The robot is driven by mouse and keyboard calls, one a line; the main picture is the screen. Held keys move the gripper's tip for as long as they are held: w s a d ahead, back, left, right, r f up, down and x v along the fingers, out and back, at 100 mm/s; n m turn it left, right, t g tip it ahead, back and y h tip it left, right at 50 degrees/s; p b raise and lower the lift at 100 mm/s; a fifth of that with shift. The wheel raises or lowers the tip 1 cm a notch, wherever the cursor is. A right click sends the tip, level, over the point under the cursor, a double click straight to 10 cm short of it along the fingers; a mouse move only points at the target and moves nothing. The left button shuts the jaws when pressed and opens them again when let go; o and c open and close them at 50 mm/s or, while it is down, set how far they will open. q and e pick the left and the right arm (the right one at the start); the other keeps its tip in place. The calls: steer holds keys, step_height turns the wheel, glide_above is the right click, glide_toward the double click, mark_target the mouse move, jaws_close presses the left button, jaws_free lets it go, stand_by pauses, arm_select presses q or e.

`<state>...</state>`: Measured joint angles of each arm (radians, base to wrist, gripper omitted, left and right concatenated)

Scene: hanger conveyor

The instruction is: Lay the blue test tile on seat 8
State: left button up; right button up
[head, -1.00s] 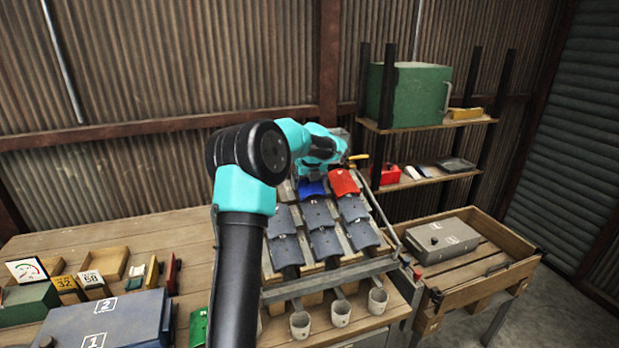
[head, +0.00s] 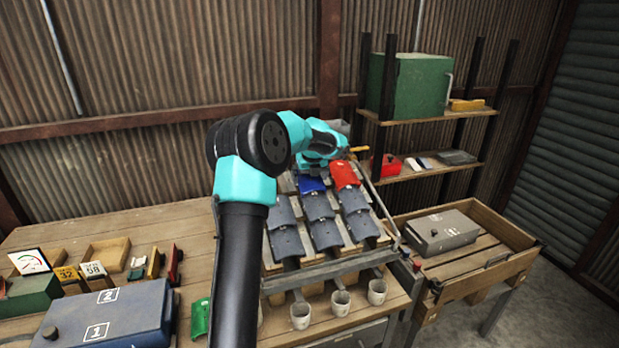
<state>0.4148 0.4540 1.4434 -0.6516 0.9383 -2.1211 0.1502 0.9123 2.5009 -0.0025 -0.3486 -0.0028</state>
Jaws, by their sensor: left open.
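The blue test tile (head: 311,185) lies at the top of the middle column of the sloped rack, above grey tiles (head: 318,206). A red tile (head: 344,174) lies to its right at the top of the right column. My left gripper (head: 325,165) is at the rack's top end, just above and behind the blue tile, and it is open. Its fingertips are largely hidden by my own wrist, so I cannot tell whether they touch the tile. Seat numbers cannot be read. My right gripper is not in view.
Three white cups (head: 340,302) stand below the rack's lower edge. A blue-grey case (head: 108,318) and a green tile (head: 200,318) are on the bench at left. A wooden crate table with a grey box (head: 440,232) stands at right, below a shelf with a green box (head: 414,86).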

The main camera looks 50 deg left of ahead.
arm_select(q)
steer(key=v, duration=1.7)
steer(key=shift+s, duration=0.1)
